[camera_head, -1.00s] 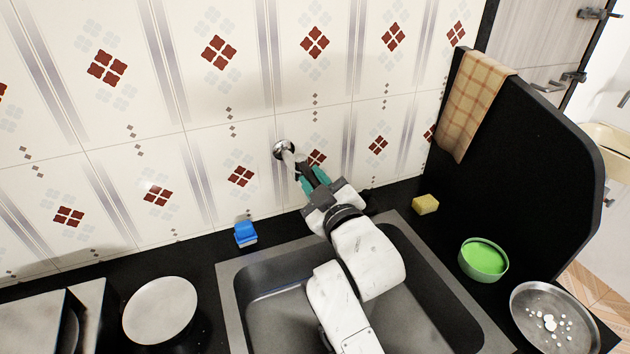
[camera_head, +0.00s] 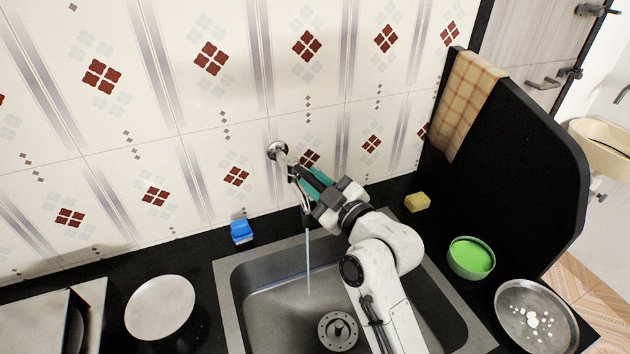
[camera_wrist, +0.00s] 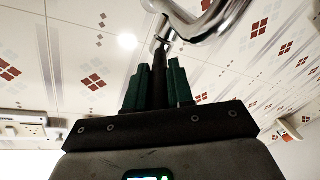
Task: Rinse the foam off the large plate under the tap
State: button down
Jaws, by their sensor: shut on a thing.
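The tap (camera_head: 278,151) sticks out from the tiled wall above the sink, and a thin stream of water (camera_head: 308,262) falls from it into the basin. My gripper (camera_head: 310,180) is at the tap, its teal fingers shut on the dark tap handle (camera_wrist: 159,78), which shows between them in the wrist view. The chrome pipe of the tap (camera_wrist: 200,24) is just beyond the fingertips. A round metal plate (camera_head: 513,302) with several white foam blobs (camera_head: 534,320) lies on the counter right of the sink, away from my gripper and the water.
The sink (camera_head: 270,297) is empty, with a round drain (camera_head: 338,330). A pale plate (camera_head: 160,307) lies left of it. A blue object (camera_head: 242,231), a yellow sponge (camera_head: 417,202) and a green bowl (camera_head: 470,257) stand around it. A black partition (camera_head: 510,160) with a checked cloth (camera_head: 467,100) rises at the right.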

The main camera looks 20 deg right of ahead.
jog(key=shift+f, duration=0.1)
jog(key=c, duration=1)
grip_release()
jog(key=b+v, duration=0.2)
jog(key=v, duration=0.9)
jog(key=shift+b, duration=0.35)
jog(key=shift+w, duration=0.1)
